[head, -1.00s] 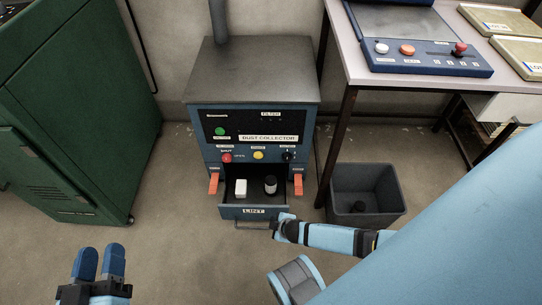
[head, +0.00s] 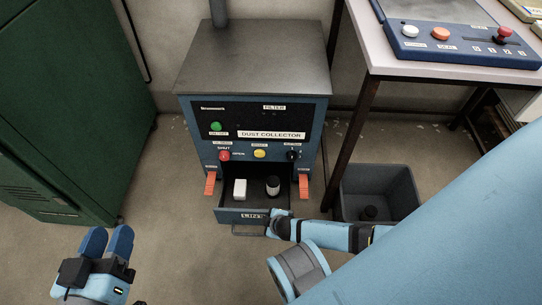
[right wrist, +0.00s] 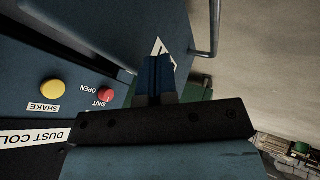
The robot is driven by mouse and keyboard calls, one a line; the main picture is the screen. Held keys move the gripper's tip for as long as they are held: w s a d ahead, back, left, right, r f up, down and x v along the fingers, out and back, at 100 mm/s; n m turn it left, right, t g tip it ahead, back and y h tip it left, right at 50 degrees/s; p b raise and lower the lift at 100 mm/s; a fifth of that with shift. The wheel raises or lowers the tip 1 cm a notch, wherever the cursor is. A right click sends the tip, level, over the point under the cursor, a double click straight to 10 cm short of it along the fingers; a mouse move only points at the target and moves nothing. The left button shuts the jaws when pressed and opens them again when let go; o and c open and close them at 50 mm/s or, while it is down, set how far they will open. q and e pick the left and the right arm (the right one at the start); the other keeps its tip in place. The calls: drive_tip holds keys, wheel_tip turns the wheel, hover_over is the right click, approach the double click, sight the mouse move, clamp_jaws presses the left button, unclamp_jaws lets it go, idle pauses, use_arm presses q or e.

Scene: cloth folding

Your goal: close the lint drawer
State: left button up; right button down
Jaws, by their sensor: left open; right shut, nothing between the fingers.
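The lint drawer (head: 232,216) stands pulled out at the bottom of the blue dust collector (head: 316,130). A white block (head: 239,188) and a dark cylinder with a pale band (head: 273,186) are inside it. My right gripper (head: 272,226) is at the right end of the drawer front, by the handle (head: 246,233); I cannot tell whether it touches. In the right wrist view its fingers (right wrist: 157,75) are together, with the drawer front (right wrist: 120,30) close by. My left gripper (head: 108,243) is open and empty, low at the left, away from the drawer.
Orange latches (head: 210,184) flank the drawer opening. A dark bin (head: 380,180) stands on the floor at the right, beside a table (head: 385,58) with a control panel. A green cabinet (head: 60,100) is at the left. Floor between it and the collector is clear.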

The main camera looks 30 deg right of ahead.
use_arm(q)
drive_tip(key=shift+w+d+f, duration=0.15)
drive_tip(key=shift+w+d, duration=0.15)
drive_tip(key=shift+d, duration=0.05)
use_arm(e)
drive_tip(key=shift+w+d, duration=0.25)
drive_tip(key=shift+w, duration=0.05)
